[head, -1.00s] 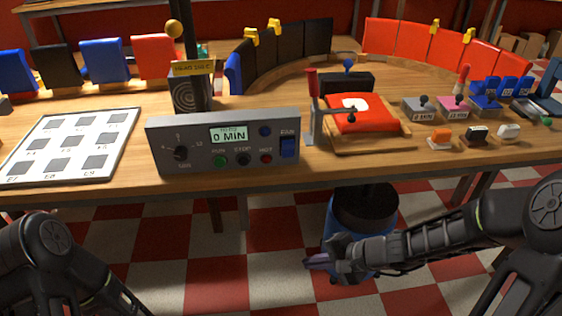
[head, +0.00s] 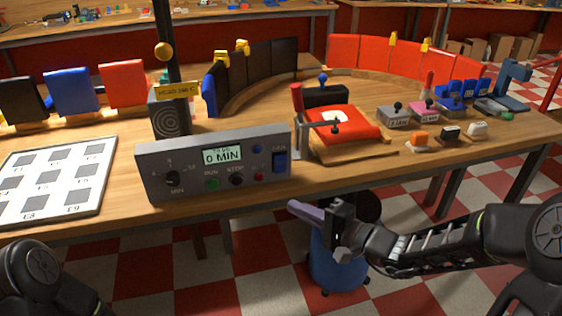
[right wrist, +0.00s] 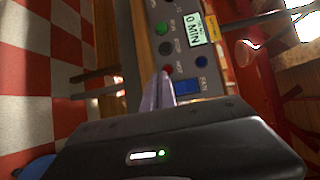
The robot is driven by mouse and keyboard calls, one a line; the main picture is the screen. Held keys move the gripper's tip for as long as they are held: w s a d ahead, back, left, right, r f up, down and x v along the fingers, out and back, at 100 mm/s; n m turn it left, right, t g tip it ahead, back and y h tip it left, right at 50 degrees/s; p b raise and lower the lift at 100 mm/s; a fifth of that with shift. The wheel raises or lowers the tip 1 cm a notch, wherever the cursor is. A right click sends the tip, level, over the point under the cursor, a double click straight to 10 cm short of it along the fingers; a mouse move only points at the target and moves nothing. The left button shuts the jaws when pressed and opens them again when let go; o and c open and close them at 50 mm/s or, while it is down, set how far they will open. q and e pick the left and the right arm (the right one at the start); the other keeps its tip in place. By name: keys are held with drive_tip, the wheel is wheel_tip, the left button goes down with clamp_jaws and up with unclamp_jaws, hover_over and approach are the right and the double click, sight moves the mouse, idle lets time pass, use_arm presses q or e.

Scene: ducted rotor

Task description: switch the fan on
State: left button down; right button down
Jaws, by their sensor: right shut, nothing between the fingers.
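The grey control box (head: 160,190) stands at the table's front edge, its display reading 0 MIN. The blue fan rocker switch (head: 279,161) is at the right end of its face, under a FAN label. The switch also shows in the right wrist view (right wrist: 187,87), close beyond the fingertips. I cannot tell which way the rocker is set. My right gripper (head: 294,206) is shut and empty, in front of and below the switch, apart from the box in the head view. It also shows in the right wrist view (right wrist: 163,78). My left gripper is out of view.
A red pad (head: 350,131) on a wooden base with a lever clamp stands right of the box. A white grid board (head: 52,183) lies to the left. A blue bin (head: 336,262) is on the floor below my right arm. The space before the box is free.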

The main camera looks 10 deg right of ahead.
sight(280, 164)
drive_tip(key=shift+w+r, duration=0.1)
drive_tip(key=w+r+p, duration=0.3)
drive_tip(key=w, duration=0.4)
drive_tip(key=shift+w+a+r, duration=0.2)
drive_tip(key=shift+w+a, duration=0.1)
drive_tip(key=shift+w, duration=0.05)
idle(1.8)
drive_tip(key=shift+w+r+b, duration=0.15)
drive_tip(key=shift+w+b, duration=0.2)
drive_tip(key=shift+b, duration=0.1)
